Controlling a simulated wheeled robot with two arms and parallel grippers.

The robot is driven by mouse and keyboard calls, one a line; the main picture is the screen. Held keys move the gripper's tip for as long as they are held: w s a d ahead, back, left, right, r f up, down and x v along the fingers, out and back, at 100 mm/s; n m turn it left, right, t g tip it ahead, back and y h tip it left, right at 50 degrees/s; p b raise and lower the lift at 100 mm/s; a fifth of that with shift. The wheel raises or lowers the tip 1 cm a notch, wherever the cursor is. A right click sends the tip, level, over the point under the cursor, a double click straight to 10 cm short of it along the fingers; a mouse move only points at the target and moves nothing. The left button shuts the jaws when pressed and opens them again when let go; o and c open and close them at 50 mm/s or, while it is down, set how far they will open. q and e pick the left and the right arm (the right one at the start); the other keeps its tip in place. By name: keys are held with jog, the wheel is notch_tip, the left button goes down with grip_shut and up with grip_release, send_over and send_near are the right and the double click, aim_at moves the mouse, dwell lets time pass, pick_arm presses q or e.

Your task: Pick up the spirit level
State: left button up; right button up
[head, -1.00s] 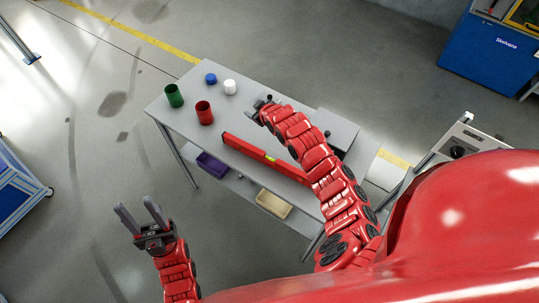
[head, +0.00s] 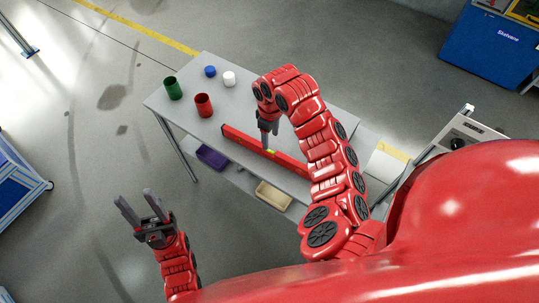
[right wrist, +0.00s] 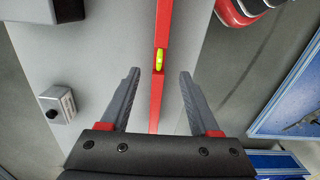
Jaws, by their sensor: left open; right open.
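The red spirit level (head: 243,141) lies along the front edge of the grey table, with a yellow-green vial near its middle. In the right wrist view the level (right wrist: 157,100) runs lengthwise between the two fingers, its vial just beyond the fingertips. My right gripper (head: 266,146) points down over the middle of the level; in the right wrist view (right wrist: 159,72) it is open, with one finger on each side of the level and space on both sides. My left gripper (head: 132,200) is open and empty, off to the left of the table above the floor.
On the table (head: 180,112) stand a green cup (head: 173,88), a red cup (head: 204,105), a blue object (head: 210,71) and a white cup (head: 229,79). A purple bin (head: 211,157) and a beige bin (head: 272,196) sit below. A grey box (right wrist: 57,103) lies beside the level.

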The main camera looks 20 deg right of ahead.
aim_at(268, 151)
notch_tip(268, 151, down, 4)
jog(key=shift+f, duration=0.25)
jog(key=shift+a+f+p, duration=0.15)
jog(key=shift+f+p, duration=0.4)
jog(key=shift+f, duration=0.1)
jog(key=f, duration=0.1)
jog(key=f+p, duration=0.1)
jog(key=shift+w+a+f, duration=0.1)
jog(key=shift+w+f, duration=0.2)
jog(key=shift+f, duration=0.75)
grip_shut()
